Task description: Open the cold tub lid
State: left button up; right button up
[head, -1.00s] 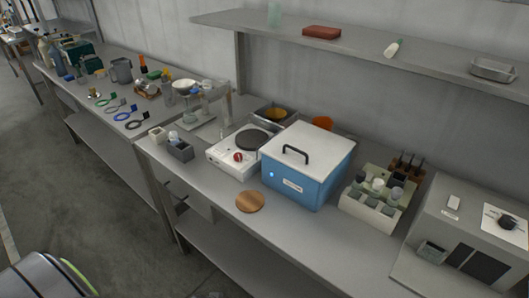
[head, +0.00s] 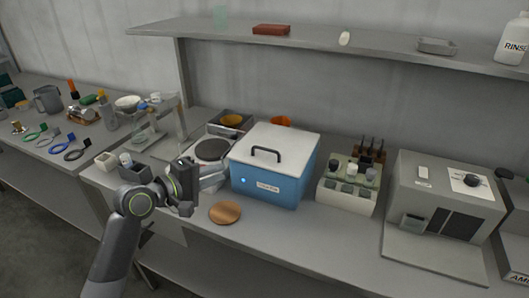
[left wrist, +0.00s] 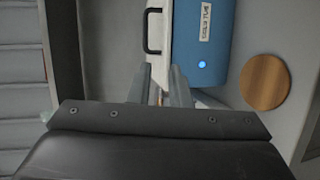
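The cold tub (head: 262,186) is a blue box with a label and a small lit blue dot on its front. Its white lid (head: 290,145) lies flat and shut on top, with a black bar handle (head: 267,153). In the left wrist view the tub (left wrist: 209,45) and the handle (left wrist: 150,30) appear turned sideways, beyond the fingertips. My left gripper (head: 196,184) is left of the tub, in front of the hotplate, not touching the handle. In the left wrist view its two fingers (left wrist: 161,74) stand apart with nothing held. My right gripper is not in view.
A round wooden disc (head: 225,213) lies before the tub. A hotplate (head: 212,150) stands left of it, a vial rack (head: 346,195) right, then a grey machine (head: 415,190). A shelf (head: 340,44) runs above. The bench front right of the disc is clear.

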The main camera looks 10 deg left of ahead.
aim_at(266, 149)
pick_arm(q)
jog(key=shift+h, duration=0.4)
jog(key=x, duration=0.5)
jog(key=r+p+x, duration=0.1)
jog(key=x, duration=0.4)
jog(key=r+x, duration=0.1)
jog(key=x, duration=0.4)
jog(key=shift+w+d, duration=0.4)
jog(key=shift+w, duration=0.05)
jog(key=shift+w+d+f, duration=0.1)
jog(key=shift+w+d, duration=0.35)
jog(key=shift+w, duration=0.05)
grip_shut()
